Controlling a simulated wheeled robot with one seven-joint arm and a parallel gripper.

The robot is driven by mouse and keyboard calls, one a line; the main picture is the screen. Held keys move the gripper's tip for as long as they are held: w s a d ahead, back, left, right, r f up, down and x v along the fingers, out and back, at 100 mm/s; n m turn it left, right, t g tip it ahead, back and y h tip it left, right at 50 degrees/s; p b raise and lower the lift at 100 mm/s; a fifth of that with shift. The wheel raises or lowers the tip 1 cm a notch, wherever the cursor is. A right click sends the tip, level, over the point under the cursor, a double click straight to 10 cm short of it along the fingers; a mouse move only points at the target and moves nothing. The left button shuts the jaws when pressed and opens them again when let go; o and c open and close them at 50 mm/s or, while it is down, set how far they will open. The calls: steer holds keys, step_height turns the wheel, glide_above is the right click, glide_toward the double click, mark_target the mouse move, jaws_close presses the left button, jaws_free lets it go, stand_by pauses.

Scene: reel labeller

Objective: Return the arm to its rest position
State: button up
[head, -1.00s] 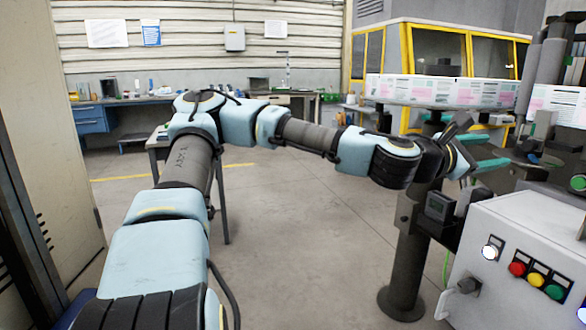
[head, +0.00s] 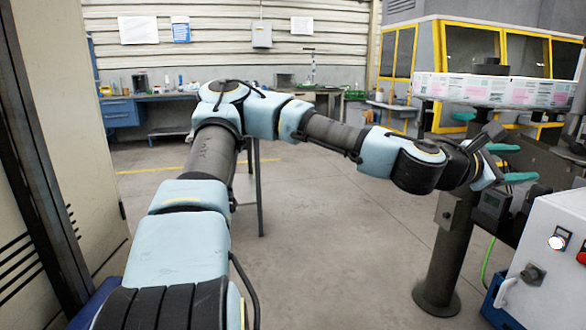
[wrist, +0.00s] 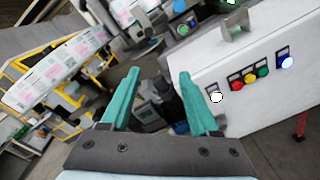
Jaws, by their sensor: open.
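My arm reaches out from the lower left of the head view, bends at its elbow over the floor, and stretches to the right. My gripper (head: 510,162) is at the end of it, near the machine on the right. In the wrist view my gripper (wrist: 158,100) shows two green fingers spread apart with nothing between them. Beyond the fingers is dark machinery, apart from them as far as I can tell.
A white control box (head: 548,262) with buttons stands at the right; it also shows in the wrist view (wrist: 255,85). A dark post (head: 445,250) stands below my gripper. A tall cabinet (head: 60,130) is at the left. The middle floor is clear.

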steer(key=s+a+f+m+g+y+p, duration=0.1)
steer(key=a+f+m+g+y, duration=0.1)
steer(key=f+m, duration=0.35)
steer(key=s+a+f+m+g+y+p, duration=0.1)
steer(key=s+a+f+m+y, duration=0.15)
steer(key=f, duration=0.55)
steer(key=w+a+f+m+y+p, duration=0.1)
steer(key=w+a+f+m+y, duration=0.25)
steer(key=a+f, duration=0.35)
steer(key=w+a+r+m+t+y+p, duration=0.1)
steer(key=w+a+r+y, duration=0.15)
steer(key=a, duration=0.85)
steer(key=w+a+r+m+y+p, duration=0.1)
steer(key=a+y, duration=0.3)
steer(key=a, duration=0.8)
steer(key=s+a+r+y, duration=0.1)
steer(key=a+r, duration=0.2)
steer(key=a, duration=0.4)
steer(key=s+a+r+y+p, duration=0.1)
steer(key=a+r, duration=0.2)
steer(key=a, duration=0.3)
steer(key=shift+s+a+r+m+p, duration=0.25)
steer(key=shift+a+r+m+p, duration=0.1)
steer(key=shift+r+m, duration=0.1)
